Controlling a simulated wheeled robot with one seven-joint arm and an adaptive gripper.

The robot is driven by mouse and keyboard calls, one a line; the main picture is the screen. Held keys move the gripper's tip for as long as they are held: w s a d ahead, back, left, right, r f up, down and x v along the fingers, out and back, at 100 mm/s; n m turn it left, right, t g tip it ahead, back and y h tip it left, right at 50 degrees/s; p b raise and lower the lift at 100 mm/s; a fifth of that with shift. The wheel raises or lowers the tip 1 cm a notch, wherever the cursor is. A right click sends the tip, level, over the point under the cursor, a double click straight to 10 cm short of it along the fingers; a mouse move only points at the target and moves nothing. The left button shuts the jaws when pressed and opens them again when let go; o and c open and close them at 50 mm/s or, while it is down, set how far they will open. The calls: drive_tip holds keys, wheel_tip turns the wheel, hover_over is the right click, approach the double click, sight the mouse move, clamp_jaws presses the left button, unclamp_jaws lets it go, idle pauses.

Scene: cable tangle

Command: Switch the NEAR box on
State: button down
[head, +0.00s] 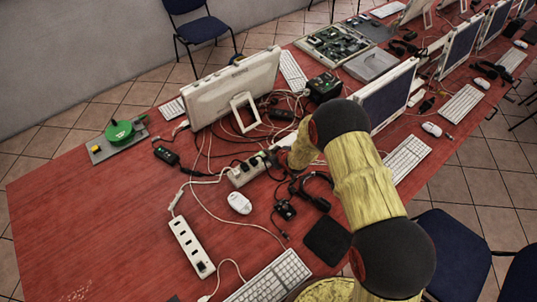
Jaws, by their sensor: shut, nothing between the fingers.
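A white power strip (188,246) with several sockets lies nearest on the red table, left of the middle. A dark switch (202,267) shows at its near end; I cannot tell its position. A second white strip (246,170) lies farther back, with plugs in it. I cannot tell for certain which one is the near box, but the first is closer to me. My gripper (270,159) is shut and empty at the right end of the farther strip, small and partly lost among dark plugs. I cannot tell whether it touches anything there.
Tangled cables (210,150) surround the strips. A white mouse (239,202), a keyboard (270,278) and a black pad (327,240) lie nearby. A monitor (232,90) stands behind. The table's left part (90,230) is mostly clear.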

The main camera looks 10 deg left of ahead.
drive_tip(key=shift+s+a, duration=0.1)
drive_tip(key=shift+s, duration=0.1)
drive_tip(key=shift+s+a+b, duration=0.3)
drive_tip(key=shift+s+a, duration=0.15)
drive_tip(key=shift+s, duration=0.05)
drive_tip(key=shift+r, duration=0.3)
drive_tip(key=r, duration=0.1)
drive_tip(key=r+p, duration=0.1)
drive_tip(key=r, duration=0.1)
drive_tip(key=r+p, duration=0.1)
drive_tip(key=shift+s+a+r, duration=0.15)
drive_tip(key=shift+s+a, duration=0.05)
drive_tip(key=shift+s, duration=0.05)
drive_tip(key=v, duration=0.9)
drive_tip(key=shift+s+d, duration=0.2)
drive_tip(key=shift+d, duration=0.05)
